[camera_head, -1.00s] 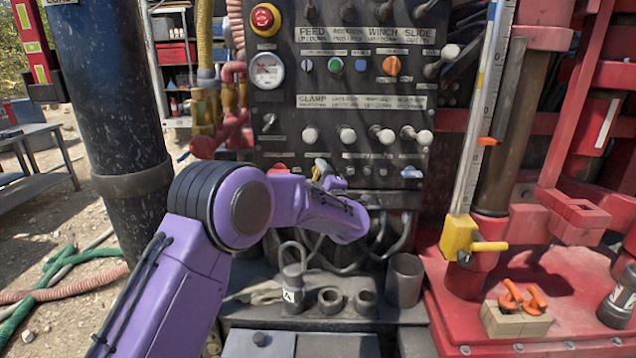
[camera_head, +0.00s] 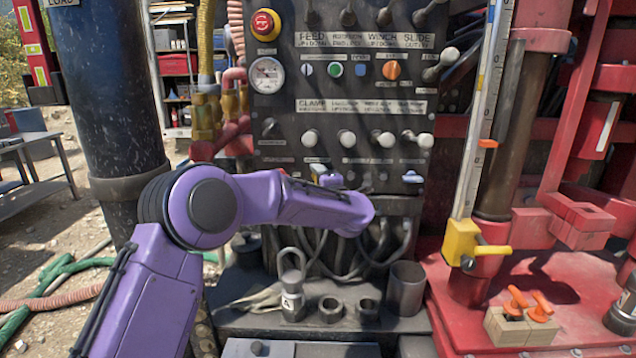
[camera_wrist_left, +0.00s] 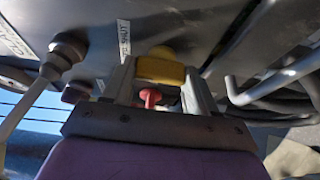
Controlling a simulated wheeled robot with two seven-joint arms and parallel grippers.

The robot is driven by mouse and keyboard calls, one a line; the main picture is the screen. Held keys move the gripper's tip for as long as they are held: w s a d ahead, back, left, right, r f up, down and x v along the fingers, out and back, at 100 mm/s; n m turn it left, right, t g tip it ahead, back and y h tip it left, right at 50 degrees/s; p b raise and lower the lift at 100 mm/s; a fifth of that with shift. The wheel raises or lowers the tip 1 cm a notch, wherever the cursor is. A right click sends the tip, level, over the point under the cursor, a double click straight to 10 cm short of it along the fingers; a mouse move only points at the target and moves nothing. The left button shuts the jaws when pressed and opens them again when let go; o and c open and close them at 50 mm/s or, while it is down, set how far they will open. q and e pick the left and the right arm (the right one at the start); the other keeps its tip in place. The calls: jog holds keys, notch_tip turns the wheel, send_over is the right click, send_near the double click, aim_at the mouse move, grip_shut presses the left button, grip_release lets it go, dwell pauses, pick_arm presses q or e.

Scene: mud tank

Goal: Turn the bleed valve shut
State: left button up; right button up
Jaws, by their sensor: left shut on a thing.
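A black control panel (camera_head: 350,100) fills the middle of the head view. A yellow valve handle (camera_wrist_left: 160,70) sits on it, low down, and I take it to be the bleed valve. My left gripper (camera_wrist_left: 158,84) is shut on this handle, with one finger on each side. A small label (camera_wrist_left: 124,37) beside it is only partly readable. In the head view my left gripper (camera_head: 322,172) is at the panel's lower edge, largely hidden by my purple wrist. The handle's exact angle is hard to tell. My right gripper is not in view.
A red knob (camera_wrist_left: 150,97) shows between the fingers. Hoses hang below. Metal cups (camera_head: 405,288) and a padlock (camera_head: 292,290) stand on the ledge.

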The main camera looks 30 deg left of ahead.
pick_arm(q)
jog(key=shift+f, duration=0.1)
jog(key=o, duration=1.1)
jog(key=shift+c, duration=0.2)
jog(key=b+v, duration=0.2)
jog(key=v, duration=0.8)
jog(key=shift+s+d+b, duration=0.15)
jog(key=shift+d+b, duration=0.05)
jog(key=shift+b, duration=0.2)
jog(key=shift+d, duration=0.1)
